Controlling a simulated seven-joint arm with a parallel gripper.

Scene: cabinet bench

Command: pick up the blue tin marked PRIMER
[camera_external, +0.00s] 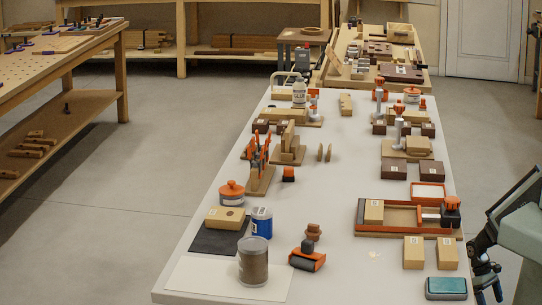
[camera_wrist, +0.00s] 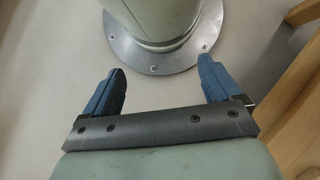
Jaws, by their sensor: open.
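A blue tin (camera_external: 262,222) with a white label stands upright on the left front part of the white bench (camera_external: 340,190), beside a tan block. The print on its label is too small to read. My gripper (camera_external: 487,288) hangs at the lower right, past the bench's right edge and far from the tin. In the wrist view my gripper (camera_wrist: 162,88) has its two blue fingers wide apart, with nothing between them. The tin does not show in the wrist view.
A larger grey-brown can (camera_external: 253,262) stands just in front of the tin. A tan block (camera_external: 225,218) on a dark mat and an orange-lidded jar (camera_external: 231,192) are at its left. A teal-topped block (camera_external: 446,288) and an orange frame (camera_external: 400,217) lie nearer my gripper.

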